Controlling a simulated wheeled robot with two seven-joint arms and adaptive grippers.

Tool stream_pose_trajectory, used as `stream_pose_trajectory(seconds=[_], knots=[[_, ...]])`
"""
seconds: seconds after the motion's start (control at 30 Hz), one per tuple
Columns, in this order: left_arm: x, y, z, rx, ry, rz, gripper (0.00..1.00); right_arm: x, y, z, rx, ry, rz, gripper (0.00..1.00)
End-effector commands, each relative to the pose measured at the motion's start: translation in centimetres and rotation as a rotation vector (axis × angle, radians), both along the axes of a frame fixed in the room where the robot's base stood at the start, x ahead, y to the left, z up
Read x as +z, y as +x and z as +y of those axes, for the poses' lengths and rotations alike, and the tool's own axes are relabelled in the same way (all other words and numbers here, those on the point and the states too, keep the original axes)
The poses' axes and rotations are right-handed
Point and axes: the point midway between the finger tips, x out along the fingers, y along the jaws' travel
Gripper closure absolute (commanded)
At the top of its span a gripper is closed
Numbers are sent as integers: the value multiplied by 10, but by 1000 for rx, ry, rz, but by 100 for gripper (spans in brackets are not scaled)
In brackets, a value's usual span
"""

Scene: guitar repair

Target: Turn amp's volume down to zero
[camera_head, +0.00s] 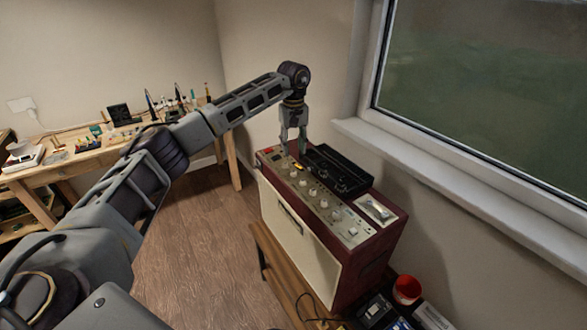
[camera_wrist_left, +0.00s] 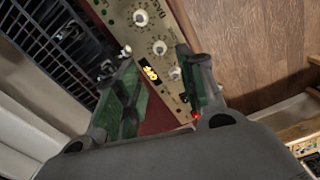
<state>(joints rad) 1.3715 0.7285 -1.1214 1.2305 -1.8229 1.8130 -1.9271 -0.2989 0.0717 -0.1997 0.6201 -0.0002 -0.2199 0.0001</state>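The amp (camera_head: 300,235) is a dark red box with a cream front, standing on a wooden stand. Its control panel (camera_head: 325,212) on top carries a row of several pale knobs; I cannot read which is volume. My left gripper (camera_head: 293,146) points down over the far end of the panel. In the left wrist view its green-padded fingers (camera_wrist_left: 156,58) are apart with nothing held. Between and beyond them show a yellow-lit element (camera_wrist_left: 150,73), a knob (camera_wrist_left: 160,47) and another knob (camera_wrist_left: 140,17). A red light (camera_wrist_left: 195,115) glows by one finger. My right gripper is not in view.
The window sill (camera_head: 450,180) and wall are close on the right. A red cup (camera_head: 406,289) stands at lower right. A workbench (camera_head: 70,160) with tools is at the left. The wooden floor between is clear.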

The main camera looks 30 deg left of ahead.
Motion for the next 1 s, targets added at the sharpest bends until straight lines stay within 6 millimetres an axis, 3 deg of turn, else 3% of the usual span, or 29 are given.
stream_pose_trajectory(seconds=[0.6,1.0], knots=[[-80,-1,0,0,0,3,61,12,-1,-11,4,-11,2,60],[-97,0,0,0,0,0,61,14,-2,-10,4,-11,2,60]])
